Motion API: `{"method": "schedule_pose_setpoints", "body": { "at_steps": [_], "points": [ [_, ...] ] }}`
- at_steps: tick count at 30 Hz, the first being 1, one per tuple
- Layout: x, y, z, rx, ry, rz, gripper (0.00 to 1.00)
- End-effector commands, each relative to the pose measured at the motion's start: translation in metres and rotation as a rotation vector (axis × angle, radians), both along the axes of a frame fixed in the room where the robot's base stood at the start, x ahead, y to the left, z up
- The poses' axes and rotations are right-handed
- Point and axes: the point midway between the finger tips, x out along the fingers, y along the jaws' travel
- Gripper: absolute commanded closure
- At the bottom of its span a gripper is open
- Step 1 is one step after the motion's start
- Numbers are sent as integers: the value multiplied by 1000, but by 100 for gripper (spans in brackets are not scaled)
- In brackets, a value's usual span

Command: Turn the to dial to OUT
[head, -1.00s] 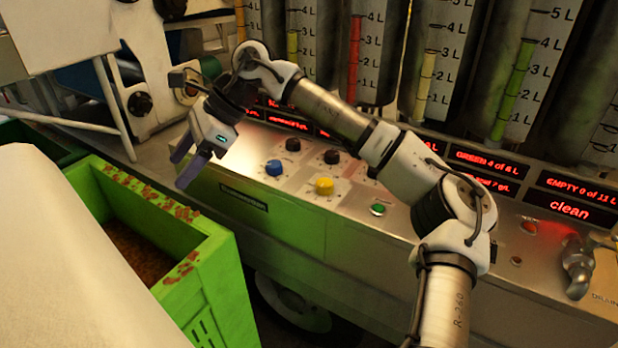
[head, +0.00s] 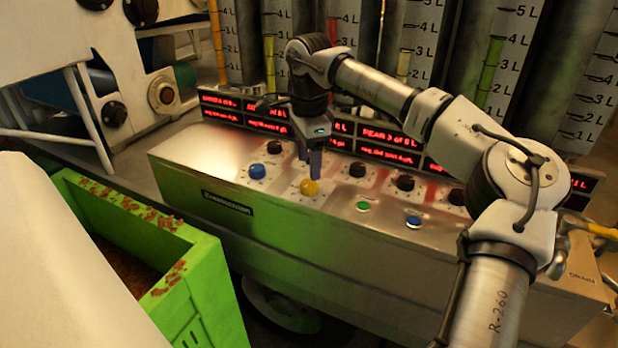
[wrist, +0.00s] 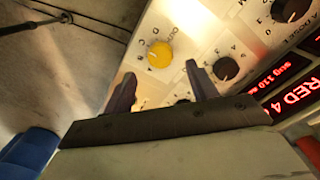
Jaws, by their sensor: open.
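A yellow dial (head: 309,187) sits on the sloped metal panel (head: 195,160), near its front. In the wrist view the yellow dial (wrist: 160,54) has letters A to D and what looks like OUT printed around it. Which mark it points to I cannot tell. My gripper (head: 311,168) is open and empty, pointing down just above the yellow dial. In the wrist view my gripper's (wrist: 160,70) two fingers are spread with the dial showing between and just beyond their tips. I see no contact.
A blue dial (head: 257,171) is left of the yellow one. Black dials (head: 357,169) stand behind and to the right, with a green button (head: 362,206) and a blue button (head: 413,222). Red displays (head: 264,125) line the back. A green crate (head: 160,262) stands front left.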

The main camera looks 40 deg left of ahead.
Motion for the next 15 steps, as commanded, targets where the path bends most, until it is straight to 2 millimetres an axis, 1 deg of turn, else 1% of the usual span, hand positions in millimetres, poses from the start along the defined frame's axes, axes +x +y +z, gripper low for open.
{"method": "schedule_pose_setpoints", "body": {
  "at_steps": [1, 6, 10, 15],
  "points": [
    [0, 0, -11, 0, 1, 1, 42],
    [0, 0, -37, 0, 1, 0, 42],
    [0, 0, -48, 1, 1, 0, 42],
    [0, 0, -53, 1, 0, 0, 42]
  ]
}}
